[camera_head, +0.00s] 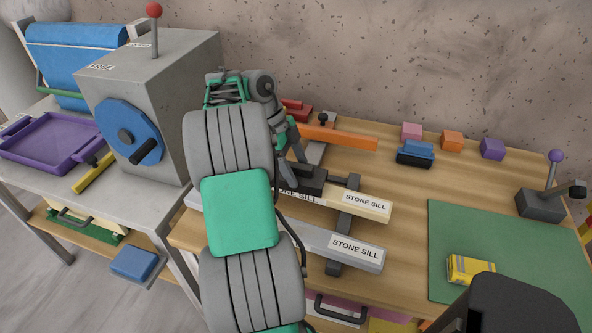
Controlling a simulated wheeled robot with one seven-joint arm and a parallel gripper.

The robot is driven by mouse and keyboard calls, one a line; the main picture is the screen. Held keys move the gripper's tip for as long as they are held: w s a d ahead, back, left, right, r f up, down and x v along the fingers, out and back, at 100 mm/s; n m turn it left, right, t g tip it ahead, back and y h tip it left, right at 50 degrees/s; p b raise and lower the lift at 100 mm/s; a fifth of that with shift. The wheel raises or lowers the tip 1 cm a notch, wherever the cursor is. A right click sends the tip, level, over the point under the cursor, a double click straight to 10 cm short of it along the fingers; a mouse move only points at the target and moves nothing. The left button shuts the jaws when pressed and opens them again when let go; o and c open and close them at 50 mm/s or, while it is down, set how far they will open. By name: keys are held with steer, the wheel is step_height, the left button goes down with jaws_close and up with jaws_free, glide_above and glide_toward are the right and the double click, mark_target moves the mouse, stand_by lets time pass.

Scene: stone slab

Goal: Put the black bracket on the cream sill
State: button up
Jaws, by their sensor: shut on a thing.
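The cream sill (376,211) is a long pale bar with a "STONE SILL" label, lying across a dark support on the wooden bench. My arm hides its left part. My gripper (298,178) is over the left part of the cream sill, partly hidden by my own arm. It is shut on the black bracket (314,181), a small dark piece at the fingertips. The bracket is at or just above the sill's top; I cannot tell whether they touch.
A grey sill (362,260) with a like label lies in front. An orange bar (350,138) lies behind. Small coloured blocks (452,140) stand at the back right. A green mat (490,235) holds a yellow item (471,269). A grey machine (165,95) stands left.

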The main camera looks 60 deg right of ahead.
steer(key=shift+f, duration=0.1)
steer(key=o, duration=1.4)
steer(key=shift+c, duration=0.2)
